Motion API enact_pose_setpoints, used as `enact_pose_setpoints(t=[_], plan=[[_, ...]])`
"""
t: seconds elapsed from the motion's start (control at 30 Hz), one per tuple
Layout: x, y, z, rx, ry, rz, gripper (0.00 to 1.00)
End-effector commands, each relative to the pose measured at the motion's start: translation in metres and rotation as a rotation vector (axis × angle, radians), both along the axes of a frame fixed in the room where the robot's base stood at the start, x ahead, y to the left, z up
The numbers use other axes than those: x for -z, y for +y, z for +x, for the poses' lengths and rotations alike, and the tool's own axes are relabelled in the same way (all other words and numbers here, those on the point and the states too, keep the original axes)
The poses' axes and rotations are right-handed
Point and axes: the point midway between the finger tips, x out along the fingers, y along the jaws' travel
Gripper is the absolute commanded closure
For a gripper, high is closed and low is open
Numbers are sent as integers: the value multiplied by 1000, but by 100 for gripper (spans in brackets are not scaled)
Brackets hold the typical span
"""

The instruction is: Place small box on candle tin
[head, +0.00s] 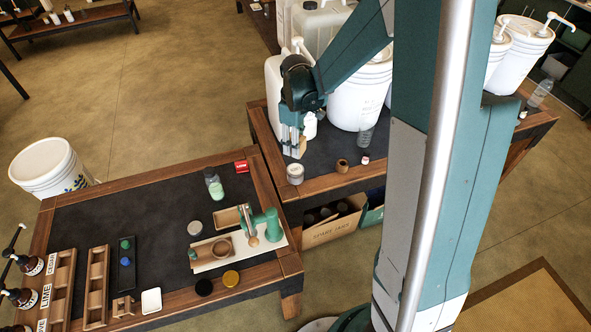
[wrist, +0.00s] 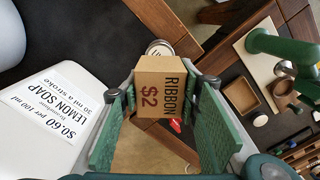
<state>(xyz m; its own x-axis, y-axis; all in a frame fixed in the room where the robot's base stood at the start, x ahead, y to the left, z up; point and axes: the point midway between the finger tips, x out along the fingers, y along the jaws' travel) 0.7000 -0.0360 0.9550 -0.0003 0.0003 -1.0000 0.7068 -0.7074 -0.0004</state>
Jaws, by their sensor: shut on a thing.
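The small box is brown cardboard, marked "RIBBON $2" in the wrist view (wrist: 161,88); it also shows in the head view (head: 295,153). My gripper (head: 292,143) is shut on the box, with a green finger on each side of it in the wrist view (wrist: 163,92). The candle tin is a short pale round tin in the head view (head: 295,174), on the dark table near its front edge. The box appears just behind the tin in that view. In the wrist view the tin (wrist: 159,47) shows beyond the box, which partly hides it.
A small brown cup (head: 342,165) and a small white-and-red jar (head: 365,159) stand right of the tin. White jugs (head: 274,85) and a big bucket (head: 357,95) crowd behind my gripper. A lower table (head: 130,205) with trays stands at the left.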

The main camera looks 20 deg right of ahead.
Motion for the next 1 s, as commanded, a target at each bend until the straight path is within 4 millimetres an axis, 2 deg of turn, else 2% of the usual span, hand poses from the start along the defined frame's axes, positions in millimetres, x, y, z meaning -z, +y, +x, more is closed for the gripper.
enact_pose_setpoints(t=[0.27,0.7,1.0], plan=[[10,0,0,0,0,0,79],[59,0,0,0,0,0,79],[62,0,0,0,0,0,79]])
